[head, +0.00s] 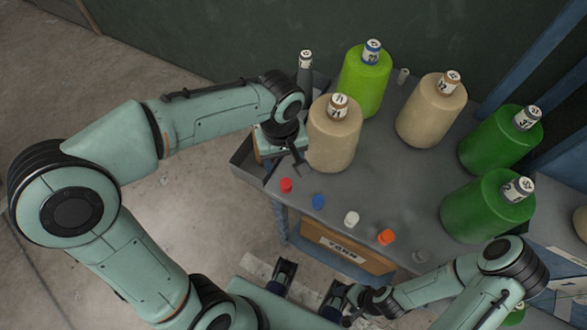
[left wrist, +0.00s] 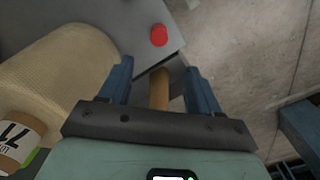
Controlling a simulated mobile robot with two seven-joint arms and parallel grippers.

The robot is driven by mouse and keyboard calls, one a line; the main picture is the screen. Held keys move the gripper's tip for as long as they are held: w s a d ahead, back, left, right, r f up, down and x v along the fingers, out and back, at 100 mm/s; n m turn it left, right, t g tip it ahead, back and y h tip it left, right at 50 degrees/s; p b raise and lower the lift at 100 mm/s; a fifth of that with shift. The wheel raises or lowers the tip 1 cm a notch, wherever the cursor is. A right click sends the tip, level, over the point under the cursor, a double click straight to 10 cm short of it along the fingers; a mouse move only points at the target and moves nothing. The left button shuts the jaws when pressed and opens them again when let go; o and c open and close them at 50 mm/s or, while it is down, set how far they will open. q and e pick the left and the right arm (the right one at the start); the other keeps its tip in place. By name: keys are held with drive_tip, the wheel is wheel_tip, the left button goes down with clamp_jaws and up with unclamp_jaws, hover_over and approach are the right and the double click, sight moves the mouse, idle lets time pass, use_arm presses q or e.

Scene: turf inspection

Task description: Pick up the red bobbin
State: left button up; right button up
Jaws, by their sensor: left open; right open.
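The red bobbin (head: 286,185) stands at the front left corner of the grey table (head: 390,180). In the left wrist view the red bobbin (left wrist: 159,36) lies beyond the fingertips, roughly centred between them and apart from them. My left gripper (head: 284,160) is open and empty, just behind the red bobbin and close beside a beige yarn cone (head: 334,140). Its two blue fingers (left wrist: 160,75) show in the left wrist view. My right gripper (head: 309,284) is open and empty, low in front of the table.
A blue bobbin (head: 318,201), a white one (head: 351,219), an orange one (head: 386,237) and a grey one (head: 420,256) line the front edge. Several green and beige yarn cones stand behind, including a light green one (head: 365,85). A wooden drawer front (head: 345,250) is below.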

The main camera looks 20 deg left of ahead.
use_arm(q)
drive_tip(key=b, duration=0.1)
hover_over(286, 183)
drive_tip(key=f, duration=0.7)
drive_tip(key=shift+s+a, duration=0.2)
drive_tip(key=shift+s, duration=0.05)
drive_tip(key=shift+w+d+f+b, duration=0.1)
drive_tip(key=shift+w+f+b, duration=0.1)
drive_tip(key=shift+f, duration=1.3)
drive_tip(key=shift+w+d+f+b, duration=0.1)
drive_tip(key=shift+f+b, duration=0.1)
drive_tip(key=shift+f, duration=1.25)
drive_tip(key=c, duration=1.1)
use_arm(e)
drive_tip(key=shift+s+f, duration=0.35)
drive_tip(key=shift+f, duration=0.5)
